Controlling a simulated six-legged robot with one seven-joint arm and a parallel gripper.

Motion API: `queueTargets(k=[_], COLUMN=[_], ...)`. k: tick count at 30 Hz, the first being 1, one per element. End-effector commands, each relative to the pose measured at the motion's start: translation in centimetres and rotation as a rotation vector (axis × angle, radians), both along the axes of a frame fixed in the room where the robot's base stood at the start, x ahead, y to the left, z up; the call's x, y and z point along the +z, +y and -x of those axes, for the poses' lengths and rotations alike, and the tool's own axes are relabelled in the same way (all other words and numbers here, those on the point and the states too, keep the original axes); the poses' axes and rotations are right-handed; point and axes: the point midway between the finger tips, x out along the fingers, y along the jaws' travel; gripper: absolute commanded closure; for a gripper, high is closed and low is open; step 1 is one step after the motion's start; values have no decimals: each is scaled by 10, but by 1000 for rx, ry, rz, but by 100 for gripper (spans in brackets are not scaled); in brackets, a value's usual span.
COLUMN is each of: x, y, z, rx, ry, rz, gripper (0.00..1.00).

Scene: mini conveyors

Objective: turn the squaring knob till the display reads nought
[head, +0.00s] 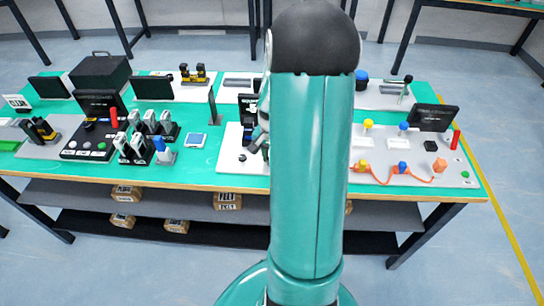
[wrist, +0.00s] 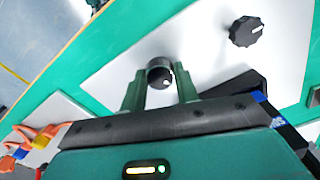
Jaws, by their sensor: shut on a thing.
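A small dark round knob with a white mark (wrist: 166,80) stands on a white panel (wrist: 110,72) in the wrist view. My gripper (wrist: 160,82) has its two green fingers on either side of this knob and is shut on it. A second, black ribbed knob with a white pointer line (wrist: 245,31) stands apart at the upper right of the panel. In the head view my arm hides part of the same panel (head: 228,165). A dark display (head: 248,103) stands at its back, partly covered; its reading is too small to tell.
Left of the panel are a blue-screened device (head: 195,140), several grey-and-black upright units and a black control box (head: 85,150). Right of my arm, a grey board (head: 440,178) carries an orange cable with coloured plugs. Bare green tabletop (head: 205,160) shows left of the panel.

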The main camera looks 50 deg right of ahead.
Motion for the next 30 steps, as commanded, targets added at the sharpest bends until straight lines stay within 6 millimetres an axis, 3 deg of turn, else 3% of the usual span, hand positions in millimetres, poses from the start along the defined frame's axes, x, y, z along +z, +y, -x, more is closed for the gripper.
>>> queueTargets(k=[30], x=[1], y=[0], z=[0], rx=[967], ry=[0], rz=[0], gripper=[92])
